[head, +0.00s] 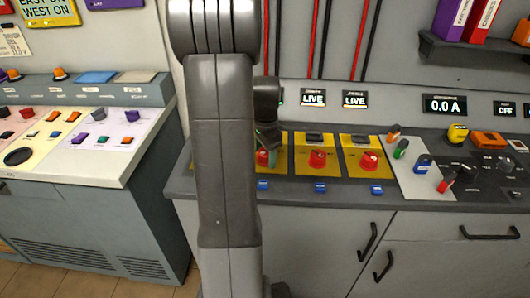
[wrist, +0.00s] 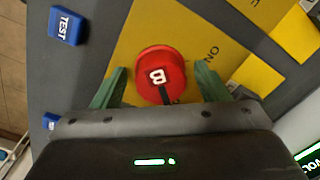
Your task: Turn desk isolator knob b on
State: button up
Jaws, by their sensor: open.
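Knob b (wrist: 160,72) is a round red knob marked "B" on a yellow plate (wrist: 128,52) in the wrist view. A dark pointer line on it points down toward my gripper, and "ON" is printed to its right. My gripper (wrist: 163,76) is open, with one green finger on each side of the knob. In the head view my gripper (head: 268,140) is pointed down over the leftmost visible red knob, which is partly hidden by the fingers and my arm.
Two more red knobs, the middle one (head: 318,158) and the right one (head: 369,161), sit on yellow plates beside it. Blue buttons, one marked TEST (wrist: 66,26), line the desk's front edge. LIVE displays (head: 313,97) stand behind. A grey panel (head: 410,165) with small knobs is further right.

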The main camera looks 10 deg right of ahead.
jog(key=c, duration=1)
jog(key=n, duration=0.4)
jog(key=shift+p, duration=0.35)
jog(key=n, duration=0.4)
jog(key=shift+d+n, duration=0.1)
jog(key=shift+n, duration=0.2)
jog(key=n, duration=0.4)
jog(key=shift+p, duration=0.4)
jog(key=n, duration=0.5)
jog(key=shift+n+g, duration=0.3)
